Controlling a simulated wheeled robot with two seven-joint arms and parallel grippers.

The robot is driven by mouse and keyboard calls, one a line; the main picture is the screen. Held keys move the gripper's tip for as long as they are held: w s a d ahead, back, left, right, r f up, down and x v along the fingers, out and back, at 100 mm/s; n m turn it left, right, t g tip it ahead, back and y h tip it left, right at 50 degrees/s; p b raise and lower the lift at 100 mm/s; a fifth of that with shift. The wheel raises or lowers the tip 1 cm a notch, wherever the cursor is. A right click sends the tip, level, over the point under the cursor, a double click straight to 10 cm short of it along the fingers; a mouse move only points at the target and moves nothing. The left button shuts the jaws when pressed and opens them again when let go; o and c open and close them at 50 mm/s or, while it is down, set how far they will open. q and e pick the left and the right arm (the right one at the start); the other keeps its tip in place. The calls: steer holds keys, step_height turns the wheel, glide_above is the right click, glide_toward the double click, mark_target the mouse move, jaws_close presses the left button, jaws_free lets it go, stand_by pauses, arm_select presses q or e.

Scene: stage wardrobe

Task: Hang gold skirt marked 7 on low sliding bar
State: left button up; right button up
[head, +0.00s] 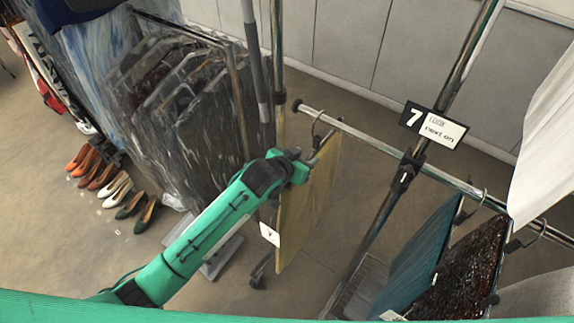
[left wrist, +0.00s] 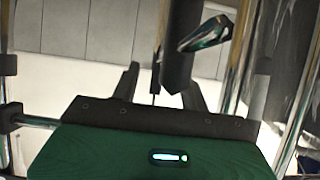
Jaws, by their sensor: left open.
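The gold skirt (head: 308,205) hangs upright from a dark hanger whose hook (head: 317,122) is at the low sliding bar (head: 350,131), near the bar's left end. A white tag (head: 269,234) shows at the skirt's left edge; its mark is hard to read. My left gripper (head: 306,163) is at the skirt's upper part, just under the hook, and partly covers the hanger. In the left wrist view its two dark fingers (left wrist: 162,88) stand apart, with a thin dark upright part between them. Whether it touches the hanger is unclear. My right gripper is not in view.
A black-and-white sign with a 7 (head: 433,127) is by the bar's upright post. A teal garment (head: 418,255) and a dark sequined one (head: 458,265) hang further right. Dark garments (head: 190,120) fill a rack at left, beside several shoes (head: 110,188) on the floor.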

arm_select(q)
steer(key=b+v, duration=0.1)
steer(key=v, duration=1)
steer(key=shift+s+r+b, duration=0.1)
steer(key=shift+s+b, duration=0.1)
steer(key=shift+b, duration=0.2)
steer(key=shift+a, duration=0.1)
